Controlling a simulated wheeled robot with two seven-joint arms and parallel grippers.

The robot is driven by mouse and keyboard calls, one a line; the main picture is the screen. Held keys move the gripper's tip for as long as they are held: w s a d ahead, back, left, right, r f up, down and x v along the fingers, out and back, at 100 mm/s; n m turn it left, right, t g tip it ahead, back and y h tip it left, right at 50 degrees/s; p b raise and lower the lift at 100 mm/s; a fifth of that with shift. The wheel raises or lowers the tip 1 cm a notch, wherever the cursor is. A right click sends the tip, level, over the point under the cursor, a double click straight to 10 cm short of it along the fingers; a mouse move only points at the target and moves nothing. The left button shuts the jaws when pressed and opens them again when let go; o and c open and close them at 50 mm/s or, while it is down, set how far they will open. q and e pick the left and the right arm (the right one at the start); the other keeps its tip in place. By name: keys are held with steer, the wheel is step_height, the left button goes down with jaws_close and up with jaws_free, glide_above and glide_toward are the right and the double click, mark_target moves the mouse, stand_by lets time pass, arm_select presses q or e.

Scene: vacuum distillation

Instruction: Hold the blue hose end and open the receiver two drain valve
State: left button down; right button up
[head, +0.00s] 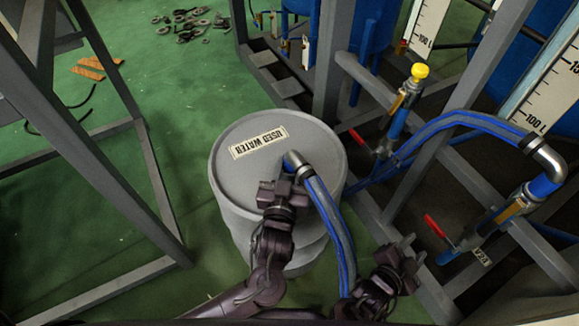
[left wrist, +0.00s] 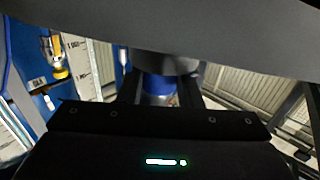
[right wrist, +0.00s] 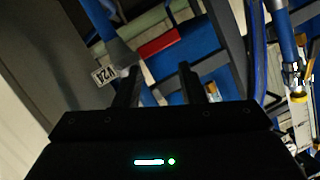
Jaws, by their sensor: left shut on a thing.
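The blue hose (head: 335,225) ends in a metal elbow with a blue tip (head: 293,160), above the lid of the grey used-water drum (head: 235,205). My left gripper (head: 285,188) is shut on the hose end; grey metal and blue hose (left wrist: 158,85) show between its fingers in the left wrist view. A red valve handle (head: 435,227) sits on the lower right drain pipe beside a white tag (head: 482,257). The handle also shows in the right wrist view (right wrist: 158,43). My right gripper (head: 412,248) is open and empty, left of and below this handle, apart from it.
A second red handle (head: 358,138) and a yellow-capped valve (head: 419,72) are on the pipe further back. Grey frame beams (head: 400,205) run close to my right gripper. Loose metal parts (head: 187,22) lie on the green floor (head: 140,75).

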jaws_close()
steer(key=w+d+y, duration=0.1)
steer(key=w, duration=0.1)
steer(key=w+d+g+y, duration=0.1)
steer(key=w, duration=0.1)
steer(key=w+d+y, duration=0.1)
steer(key=w+d, duration=0.1)
steer(key=shift+w+r+g, duration=0.15)
steer(key=shift+r+g, duration=0.15)
steer(key=shift+g, duration=0.1)
step_height(320, 180, up, 14)
steer(key=d+n+g+y, duration=0.2)
steer(key=n+g+y, duration=0.1)
steer(key=g+y, duration=0.25)
steer(key=g, duration=0.1)
glide_above(434, 224)
step_height(434, 224, down, 12)
steer(key=shift+f+h, duration=0.25)
steer(key=shift+f, duration=0.5)
